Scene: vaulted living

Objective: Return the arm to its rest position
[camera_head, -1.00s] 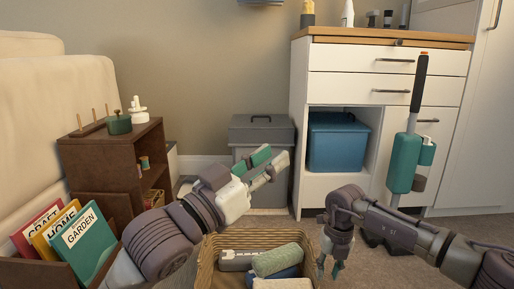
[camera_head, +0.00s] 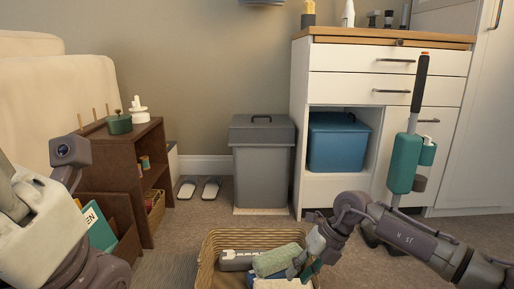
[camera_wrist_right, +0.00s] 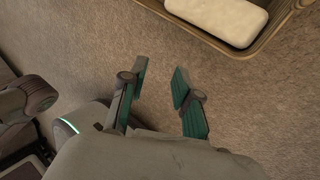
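My right arm reaches in from the right in the head view. Its gripper (camera_head: 307,266) shows in front of the right side of a wicker basket (camera_head: 207,262). In the right wrist view the two teal-tipped fingers of this gripper (camera_wrist_right: 160,82) stand apart with only carpet between them. The basket's rim (camera_wrist_right: 262,42) lies beyond the fingertips there. My left arm is at the lower left of the head view, close to the camera. Its pale wrist housing shows, but its fingertips are out of the picture or hidden.
The basket holds rolled cloths (camera_head: 275,262) and a grey item (camera_head: 238,260). A brown shelf (camera_head: 132,158) stands at left, a lidded grey bin (camera_head: 262,170) at the back, and a white cabinet (camera_head: 345,80) at right. Slippers (camera_head: 198,189) lie by the wall. Carpet before the bin is clear.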

